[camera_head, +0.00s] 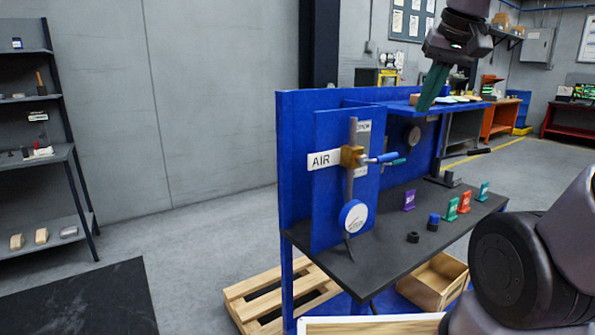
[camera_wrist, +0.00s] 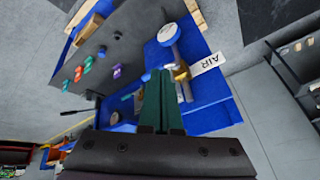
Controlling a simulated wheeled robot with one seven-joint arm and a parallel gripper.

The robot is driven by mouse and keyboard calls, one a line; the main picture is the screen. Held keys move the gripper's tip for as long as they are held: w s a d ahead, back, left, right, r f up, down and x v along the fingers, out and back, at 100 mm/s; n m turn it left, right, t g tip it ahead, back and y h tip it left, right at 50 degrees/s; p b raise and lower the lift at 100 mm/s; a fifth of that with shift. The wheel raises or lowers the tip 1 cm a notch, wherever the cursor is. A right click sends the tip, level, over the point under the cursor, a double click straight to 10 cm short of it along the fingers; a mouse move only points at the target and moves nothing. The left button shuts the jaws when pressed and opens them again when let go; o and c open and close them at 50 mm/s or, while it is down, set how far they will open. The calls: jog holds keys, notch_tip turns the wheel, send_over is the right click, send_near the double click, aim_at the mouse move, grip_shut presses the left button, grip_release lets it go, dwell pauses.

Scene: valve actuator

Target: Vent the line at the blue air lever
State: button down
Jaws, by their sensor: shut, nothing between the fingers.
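The blue air lever (camera_head: 382,158) sticks out to the right from a brass valve (camera_head: 352,156) on a grey vertical pipe, in front of a blue panel. A white AIR label (camera_head: 324,160) is left of the valve. A round gauge (camera_head: 353,215) sits lower on the pipe. My gripper (camera_head: 424,108) is shut and empty, above and to the right of the lever, apart from it. In the wrist view the green fingers (camera_wrist: 161,75) lie together, with the brass valve (camera_wrist: 181,72) and gauge (camera_wrist: 168,34) beyond them. The lever is mostly hidden behind the fingers there.
A blue upper shelf (camera_head: 455,106) is close by my gripper. Several coloured tags (camera_head: 464,202) and a black-and-blue knob (camera_head: 433,222) stand on the dark bench top (camera_head: 385,262). A wooden pallet (camera_head: 265,290) and an open crate (camera_head: 437,280) are below.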

jog(key=shift+s+d+f+m+t+y, duration=0.15)
jog(key=shift+s+f+m+t, duration=0.2)
jog(key=shift+s, duration=0.3)
jog(key=shift+s+a+f+m+t+y, duration=0.1)
jog(key=shift+s+f+m+t, duration=0.15)
jog(key=shift+s+m+t, duration=0.35)
jog(key=shift+s+d+f+m+t+y, duration=0.15)
jog(key=shift+s+f+m, duration=0.15)
jog(key=shift+s, duration=0.45)
jog(key=shift+a, duration=0.1)
dwell(1.0)
